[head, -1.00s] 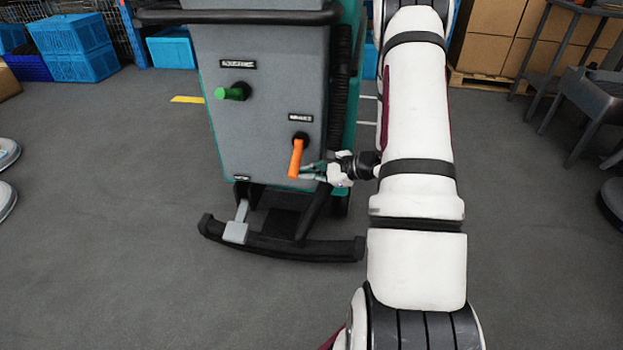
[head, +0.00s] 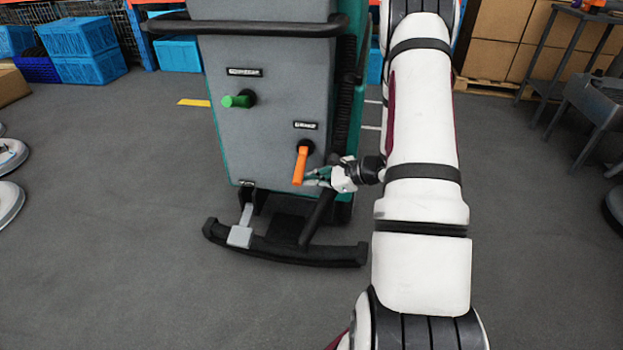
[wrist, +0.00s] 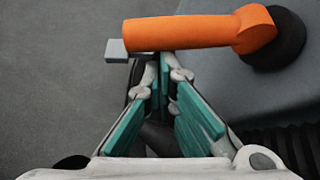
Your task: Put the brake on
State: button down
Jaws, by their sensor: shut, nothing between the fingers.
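An orange lever (head: 300,166) hangs down, slightly tilted, from a dark round pivot on the grey rear panel of the scrubber machine (head: 225,150). A small label (head: 306,125) above it is too blurred to read. In the wrist view the orange lever (wrist: 190,32) lies across the top, its pivot at the right. My gripper (head: 318,177) is just right of the lever's lower end. In the wrist view my gripper (wrist: 165,62) has its fingertips together, empty, right beside the lever near its free end. I cannot tell whether they touch it.
A green knob (head: 239,100) sits higher left on the panel. A grey pedal (head: 241,235) and a black curved bar (head: 285,250) are low at the machine's back. A black handlebar (head: 250,28) crosses above. Blue crates (head: 85,55) stand behind left.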

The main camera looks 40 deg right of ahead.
jog(key=shift+a+r+p, duration=0.1)
jog(key=shift+r+p, duration=0.2)
jog(key=shift+p, duration=0.1)
jog(key=r+m+g+y+p, duration=0.1)
jog(key=p, duration=0.1)
jog(key=r+m+y+p, duration=0.1)
jog(key=p, duration=0.2)
jog(key=s+a+r+m+g+y+p, duration=0.1)
jog(key=r+m+p, duration=0.1)
jog(key=shift+a+g+p, duration=0.1)
jog(key=shift+g+p, duration=0.2)
jog(key=shift+r+p, duration=0.55)
jog(key=shift+r, duration=0.15)
jog(key=shift+r, duration=0.15)
send_near(297, 177)
jog(key=s+d, duration=0.2)
jog(key=s, duration=0.1)
jog(key=shift+s+d, duration=0.2)
jog(key=shift+d, duration=0.1)
dwell(0.6)
